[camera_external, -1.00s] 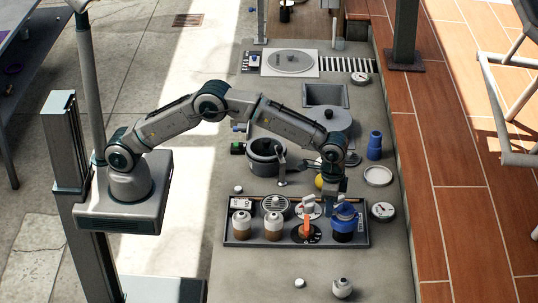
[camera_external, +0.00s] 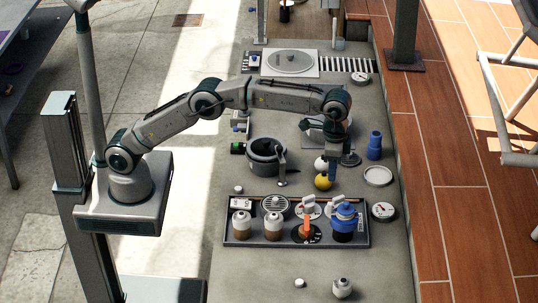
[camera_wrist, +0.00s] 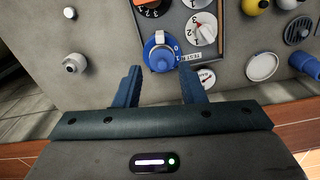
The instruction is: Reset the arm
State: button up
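My gripper (camera_external: 333,178) hangs from the raised arm above the counter, just behind the tray with the valves and dials. In the wrist view my gripper (camera_wrist: 158,88) has its two dark blue fingers spread apart with nothing between them. A blue valve (camera_external: 344,222) stands at the right end of the tray; it also shows in the wrist view (camera_wrist: 161,54), beyond the fingertips and apart from them. An orange-handled dial (camera_external: 307,232) sits beside it on the tray.
The dark tray (camera_external: 255,240) also bears two brown-and-white knobs. A pot (camera_external: 265,158), a yellow ball (camera_external: 322,181), a blue bottle (camera_external: 374,145), a white lid (camera_external: 378,176) and a round gauge (camera_external: 383,211) stand around it. The counter's front (camera_external: 250,280) is mostly clear.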

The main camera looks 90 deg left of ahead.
dwell(0.4)
jog(key=s+a+r+t, duration=0.1)
jog(key=s+a+r, duration=0.35)
jog(key=s, duration=0.45)
jog(key=s+a+r+t, duration=0.1)
jog(key=s+a+r, duration=0.3)
jog(key=s, duration=0.6)
jog(key=s+a+f, duration=0.2)
jog(key=s+f, duration=0.1)
jog(key=s, duration=0.4)
jog(key=s+a+f+n+t, duration=0.1)
jog(key=s+a+f, duration=0.1)
jog(key=s+f, duration=0.2)
jog(key=s+a+f, duration=0.1)
jog(key=s+f, duration=0.2)
jog(key=s, duration=0.7)
jog(key=shift+s+a+f+n+t, duration=0.2)
jog(key=shift+a+n+t, duration=0.1)
jog(key=shift+a, duration=0.1)
